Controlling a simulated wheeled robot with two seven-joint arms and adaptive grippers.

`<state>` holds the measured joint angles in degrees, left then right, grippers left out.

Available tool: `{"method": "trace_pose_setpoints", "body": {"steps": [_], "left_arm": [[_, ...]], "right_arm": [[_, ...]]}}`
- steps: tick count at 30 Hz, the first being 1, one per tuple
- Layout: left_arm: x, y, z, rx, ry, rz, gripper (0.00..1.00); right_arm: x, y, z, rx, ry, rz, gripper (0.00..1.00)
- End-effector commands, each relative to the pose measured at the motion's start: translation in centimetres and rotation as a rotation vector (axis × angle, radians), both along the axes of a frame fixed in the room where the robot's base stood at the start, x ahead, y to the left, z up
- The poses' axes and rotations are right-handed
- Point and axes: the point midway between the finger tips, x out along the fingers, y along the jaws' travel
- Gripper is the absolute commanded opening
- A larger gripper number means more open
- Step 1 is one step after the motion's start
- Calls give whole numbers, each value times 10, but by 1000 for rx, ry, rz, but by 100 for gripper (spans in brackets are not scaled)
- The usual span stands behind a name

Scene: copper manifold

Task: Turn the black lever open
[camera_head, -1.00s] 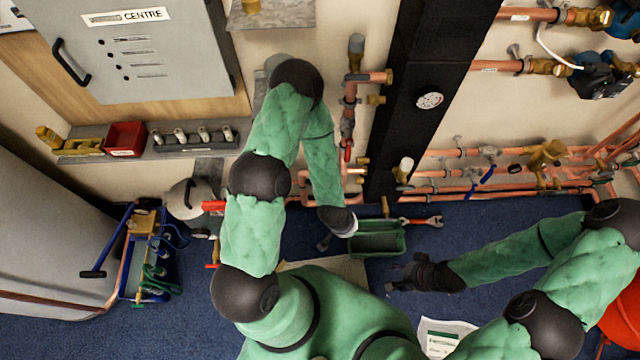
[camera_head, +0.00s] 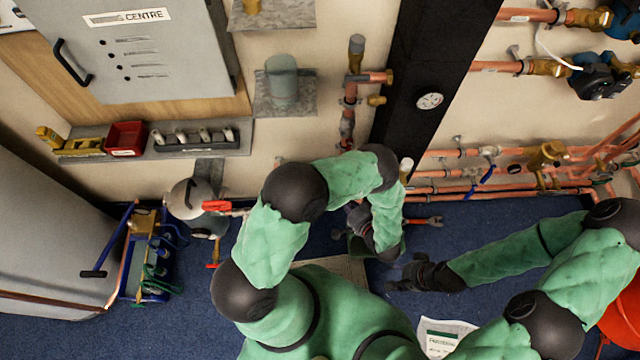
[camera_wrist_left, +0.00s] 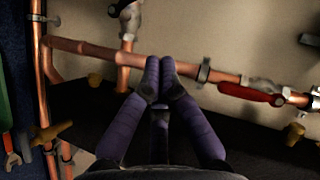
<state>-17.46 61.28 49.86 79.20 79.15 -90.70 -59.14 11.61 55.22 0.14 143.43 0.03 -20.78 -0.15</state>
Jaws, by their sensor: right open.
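I cannot pick out the black lever for certain; a small dark oval piece (camera_head: 515,169) sits on the copper pipes at the right of the head view. My left gripper (camera_head: 358,215) is partly hidden by its own arm, low in front of the wall pipes. In the left wrist view its two purple fingers (camera_wrist_left: 160,62) meet at the tips, with nothing visible between them. They lie in front of a horizontal copper pipe (camera_wrist_left: 100,52), and contact cannot be told. A red lever (camera_wrist_left: 250,93) lies along that pipe to the right. My right gripper (camera_head: 408,276) is open and empty above the blue floor.
A dark column (camera_head: 425,60) with a round gauge (camera_head: 430,101) stands beside the pipes. A blue tool tote (camera_head: 145,255) and a grey-white vessel (camera_head: 188,198) stand at the left.

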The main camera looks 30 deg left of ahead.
Motion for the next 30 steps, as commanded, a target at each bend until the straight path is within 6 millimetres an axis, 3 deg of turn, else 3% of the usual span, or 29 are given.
{"method": "trace_pose_setpoints", "body": {"steps": [5,19,30], "left_arm": [[7,14,-7,3,1,6,0],[47,84,-35,0,-1,7,0],[37,112,-54,0,1,2,0]], "right_arm": [[0,0,-8,0,0,0,52],[0,0,-42,0,0,0,52],[0,0,-58,0,0,0,52]]}}
